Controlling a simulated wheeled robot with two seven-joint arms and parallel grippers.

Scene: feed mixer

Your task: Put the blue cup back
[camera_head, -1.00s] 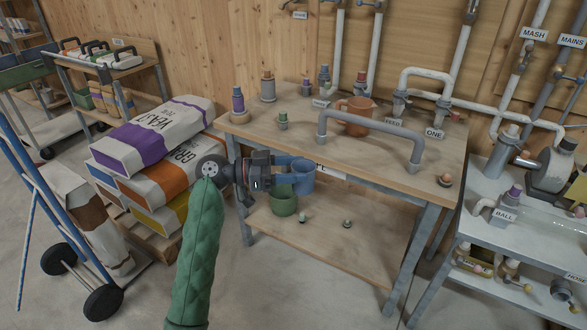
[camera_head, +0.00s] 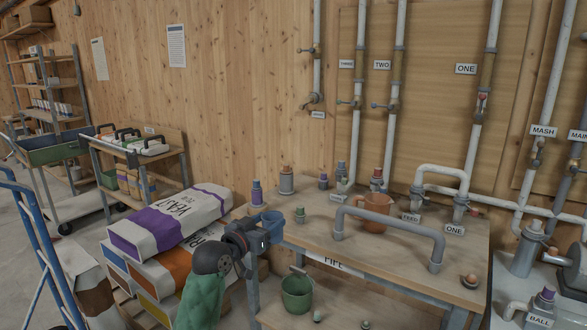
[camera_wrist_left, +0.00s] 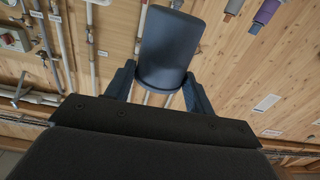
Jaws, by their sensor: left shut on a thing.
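The blue cup (camera_head: 268,225) is held by my left gripper (camera_head: 262,236) in the head view, at the left front edge of the wooden workbench (camera_head: 335,248). In the left wrist view my left gripper (camera_wrist_left: 160,85) has its two fingers on either side of the cup (camera_wrist_left: 167,50), which looks dark blue-grey there. The gripper hides part of the cup in the head view. My right gripper is not in view.
A green bucket (camera_head: 297,294) is on the lower shelf. Feed sacks (camera_head: 172,225) are stacked at left.

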